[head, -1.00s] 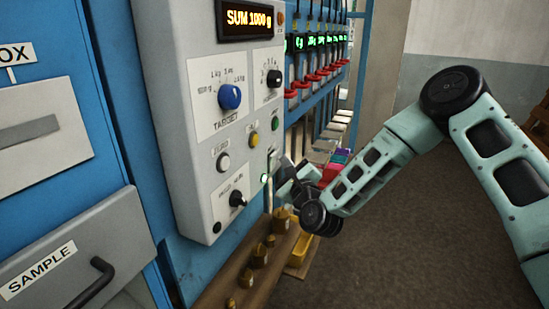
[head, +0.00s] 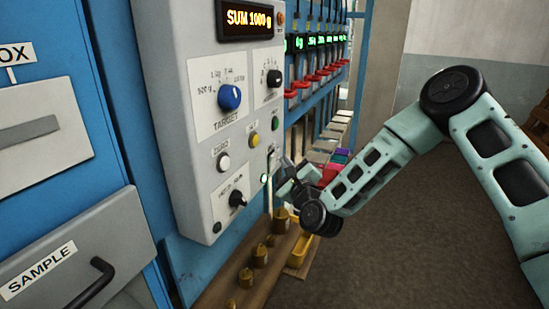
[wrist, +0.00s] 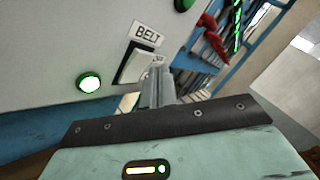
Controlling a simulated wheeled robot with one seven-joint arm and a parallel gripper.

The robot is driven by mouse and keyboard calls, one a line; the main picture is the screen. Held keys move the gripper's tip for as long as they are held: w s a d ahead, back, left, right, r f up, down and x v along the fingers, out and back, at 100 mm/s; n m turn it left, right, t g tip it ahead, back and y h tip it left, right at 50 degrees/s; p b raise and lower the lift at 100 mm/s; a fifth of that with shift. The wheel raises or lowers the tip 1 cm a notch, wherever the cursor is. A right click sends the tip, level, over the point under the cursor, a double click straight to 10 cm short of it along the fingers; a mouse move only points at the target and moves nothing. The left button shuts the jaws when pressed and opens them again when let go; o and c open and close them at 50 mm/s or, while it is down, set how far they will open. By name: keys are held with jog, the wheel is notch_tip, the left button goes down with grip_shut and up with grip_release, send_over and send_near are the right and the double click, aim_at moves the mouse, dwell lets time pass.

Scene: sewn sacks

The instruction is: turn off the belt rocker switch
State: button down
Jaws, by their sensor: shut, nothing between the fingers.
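The belt rocker switch (wrist: 135,67) is a pale rocker in a frame under a "BELT" label (wrist: 147,35) on the grey control panel. In the head view the switch (head: 271,158) is small, near the panel's lower right edge. My gripper (wrist: 157,82) is shut and empty, its fingertips at the right side of the rocker and covering part of it. I cannot tell whether they touch it. A green lamp (wrist: 90,83) beside the switch is lit. In the head view my gripper (head: 281,168) is just right of the panel edge.
The control panel (head: 205,150) also carries a blue target knob (head: 229,97), black knobs and round buttons. Brass weights (head: 260,255) stand on a wooden shelf below. Red-handled scales (head: 315,75) line the blue frame behind. Open floor lies to the right.

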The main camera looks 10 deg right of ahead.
jog(key=shift+w+a, duration=0.1)
jog(key=shift+a, duration=0.05)
jog(key=shift+w+a+b, duration=0.15)
jog(key=shift+a+b, duration=0.05)
jog(key=shift+b, duration=0.1)
jog(key=shift+w+a, duration=0.2)
jog(key=shift+a, duration=0.05)
dwell(0.8)
jog(key=shift+d, duration=0.1)
jog(key=shift+s+d+b, duration=0.4)
jog(key=shift+s+d, duration=0.05)
jog(key=shift+d, duration=0.05)
dwell(0.3)
jog(key=shift+s+d+f+b, duration=0.15)
jog(key=shift+s+d+b, duration=0.1)
jog(key=shift+s+d, duration=0.65)
jog(key=shift+s+d+f+b, duration=0.2)
jog(key=shift+s+d, duration=0.35)
jog(key=shift+d, duration=0.55)
